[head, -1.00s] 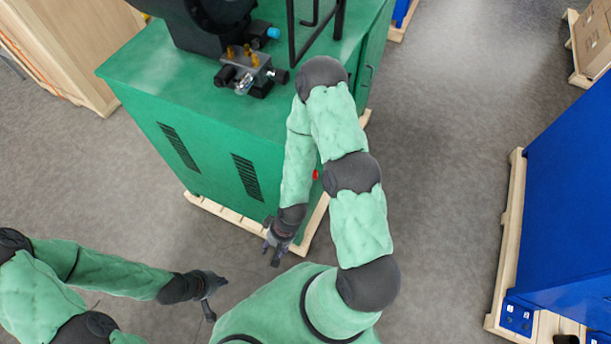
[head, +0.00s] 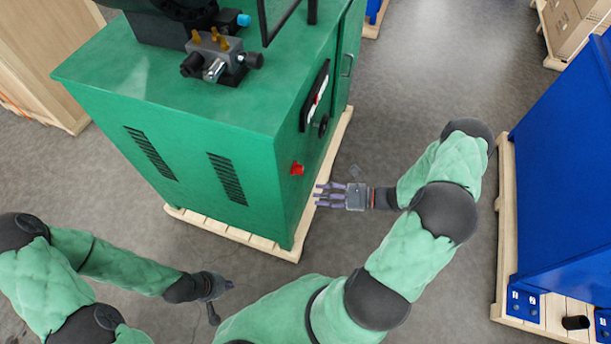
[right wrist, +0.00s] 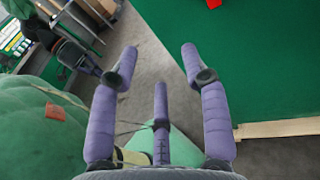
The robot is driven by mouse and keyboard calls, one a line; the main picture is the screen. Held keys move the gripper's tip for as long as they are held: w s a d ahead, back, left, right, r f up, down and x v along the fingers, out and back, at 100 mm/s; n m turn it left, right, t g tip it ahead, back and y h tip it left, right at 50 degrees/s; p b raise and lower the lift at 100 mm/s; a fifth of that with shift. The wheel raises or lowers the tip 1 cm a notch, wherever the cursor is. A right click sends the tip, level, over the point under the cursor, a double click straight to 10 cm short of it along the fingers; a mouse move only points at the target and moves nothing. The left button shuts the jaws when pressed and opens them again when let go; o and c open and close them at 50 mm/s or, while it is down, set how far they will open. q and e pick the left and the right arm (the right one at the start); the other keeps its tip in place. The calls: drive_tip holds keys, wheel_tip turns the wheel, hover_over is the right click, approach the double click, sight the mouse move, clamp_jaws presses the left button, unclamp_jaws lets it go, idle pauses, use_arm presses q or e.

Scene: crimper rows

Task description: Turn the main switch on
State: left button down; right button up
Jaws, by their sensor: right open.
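The red switch (head: 297,169) sits on the right side face of the green cabinet (head: 215,105), low and near its front corner.
A dark panel (head: 314,97) and a round black knob (head: 323,125) are on the same side face, farther back. The cabinet stands on a wooden pallet (head: 240,238). A blue machine (head: 570,170) stands at the right. Grey floor between is free.

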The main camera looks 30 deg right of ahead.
sight(298, 169)
drive_tip(key=w+d+r+m+t+h, duration=0.1)
drive_tip(key=d+r+m+t, duration=0.1)
drive_tip(key=d+t, duration=0.3)
drive_tip(key=w+a+g+b, duration=0.1)
drive_tip(key=w+a+b, duration=0.2)
drive_tip(key=w+a, duration=0.3)
drive_tip(key=shift+w, duration=1.05)
clamp_jaws()
